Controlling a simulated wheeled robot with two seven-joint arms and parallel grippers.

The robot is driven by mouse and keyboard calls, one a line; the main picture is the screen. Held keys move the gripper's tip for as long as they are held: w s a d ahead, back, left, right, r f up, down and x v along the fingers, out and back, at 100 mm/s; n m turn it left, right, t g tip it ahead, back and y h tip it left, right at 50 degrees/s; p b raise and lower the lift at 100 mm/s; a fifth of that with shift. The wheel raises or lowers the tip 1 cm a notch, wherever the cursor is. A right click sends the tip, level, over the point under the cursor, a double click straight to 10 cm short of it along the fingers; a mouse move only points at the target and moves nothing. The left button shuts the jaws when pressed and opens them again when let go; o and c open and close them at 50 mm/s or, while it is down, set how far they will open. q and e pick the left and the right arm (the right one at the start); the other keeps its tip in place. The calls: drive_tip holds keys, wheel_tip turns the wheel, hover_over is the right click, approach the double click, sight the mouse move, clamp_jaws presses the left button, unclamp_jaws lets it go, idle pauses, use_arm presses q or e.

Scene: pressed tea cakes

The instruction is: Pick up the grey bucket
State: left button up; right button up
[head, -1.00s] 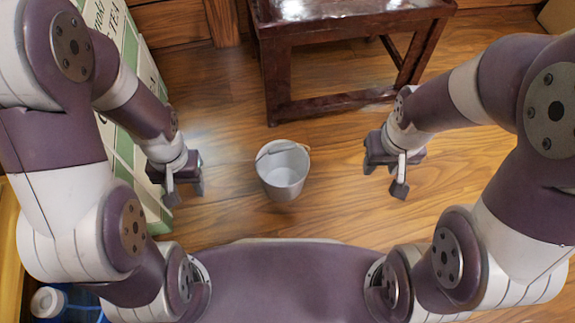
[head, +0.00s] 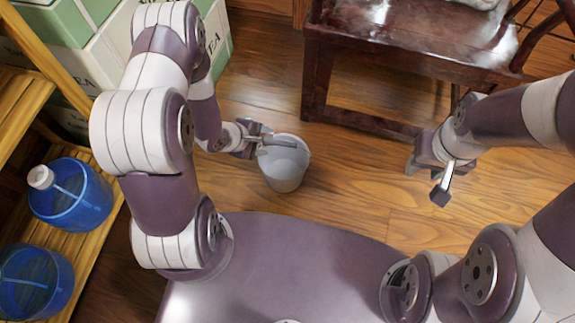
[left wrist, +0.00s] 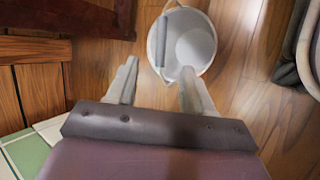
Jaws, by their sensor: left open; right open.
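The grey bucket (head: 286,172) stands upright on the wooden floor, just right of my left gripper (head: 262,138) in the head view. Its handle grip lies across the near rim side of that gripper. In the left wrist view, the bucket (left wrist: 196,45) is ahead of the open fingers (left wrist: 158,75), and its handle grip (left wrist: 162,42) lines up with the gap between them. I cannot tell whether the fingers reach around it. My right gripper (head: 428,180) is open and empty, well right of the bucket.
A dark wooden chair (head: 400,50) stands behind and right of the bucket. Green and white tea boxes (head: 100,55) are stacked at the left. A wooden shelf (head: 90,255) with blue water bottles (head: 70,195) is at far left. Floor between bucket and right gripper is clear.

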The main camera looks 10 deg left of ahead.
sight(282, 144)
use_arm(q)
drive_tip(key=b+x, duration=0.3)
drive_tip(key=x, duration=0.1)
drive_tip(key=b+x, duration=0.3)
drive_tip(key=x, duration=0.1)
drive_tip(key=b+x, duration=0.3)
drive_tip(key=x, duration=0.1)
drive_tip(key=shift+s+a+f, duration=0.1)
drive_tip(key=shift+a+f, duration=0.15)
drive_tip(key=shift+f, duration=0.1)
drive_tip(key=shift+d+b, duration=0.15)
drive_tip(key=shift+b, duration=0.15)
drive_tip(key=shift+r, duration=0.1)
clamp_jaws()
